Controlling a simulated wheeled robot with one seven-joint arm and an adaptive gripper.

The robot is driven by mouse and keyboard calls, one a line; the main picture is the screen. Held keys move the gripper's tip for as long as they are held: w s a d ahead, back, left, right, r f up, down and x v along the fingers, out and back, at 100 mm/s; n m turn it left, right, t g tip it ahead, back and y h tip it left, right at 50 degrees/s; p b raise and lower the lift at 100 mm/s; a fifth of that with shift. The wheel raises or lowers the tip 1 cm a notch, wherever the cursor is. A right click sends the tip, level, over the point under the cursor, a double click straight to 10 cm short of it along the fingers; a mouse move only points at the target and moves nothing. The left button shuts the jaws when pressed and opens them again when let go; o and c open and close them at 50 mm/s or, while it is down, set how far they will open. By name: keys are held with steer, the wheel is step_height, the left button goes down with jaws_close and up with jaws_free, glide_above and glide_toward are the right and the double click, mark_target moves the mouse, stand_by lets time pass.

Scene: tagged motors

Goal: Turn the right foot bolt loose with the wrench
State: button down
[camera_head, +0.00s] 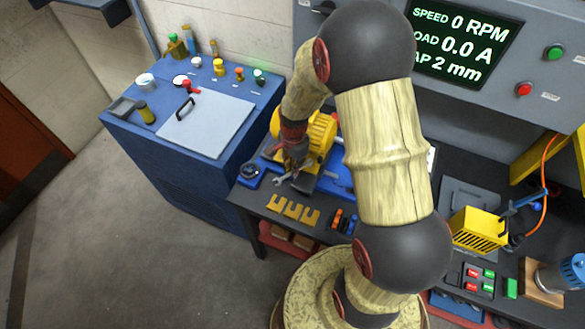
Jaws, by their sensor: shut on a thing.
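A yellow motor (322,134) sits on a blue base on the dark bench, partly covered by my arm. My gripper (293,168) points down just in front of the motor, at its left side. It is shut on a small silver wrench (281,180), whose open end shows at the lower left of the fingers. The fingers are small and dark here, so the exact grip is hard to see. The right foot bolt cannot be made out; the motor's right side is behind my arm. I cannot tell whether the wrench touches a bolt.
Yellow slotted pieces (293,210) lie along the bench front, beside a small rack (344,220) of orange and blue items. A blue cabinet (215,165) stands left. The screen (462,42) reads 0 RPM, 0.0 A, 2 mm.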

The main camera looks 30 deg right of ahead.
steer(key=shift+s+d+n, duration=0.15)
steer(key=shift+s+n, duration=0.5)
steer(key=shift+n, duration=0.45)
steer(key=shift+s+d+n, duration=0.2)
steer(key=shift+s+n, duration=0.2)
steer(key=shift+n, duration=0.1)
steer(key=shift+s+d+n, duration=0.1)
steer(key=shift+s+n, duration=0.15)
steer(key=shift+n, duration=0.25)
steer(key=shift+s, duration=0.1)
steer(key=shift+s+d+n, duration=0.4)
steer(key=shift+s+n, duration=0.1)
steer(key=shift+n, duration=0.6)
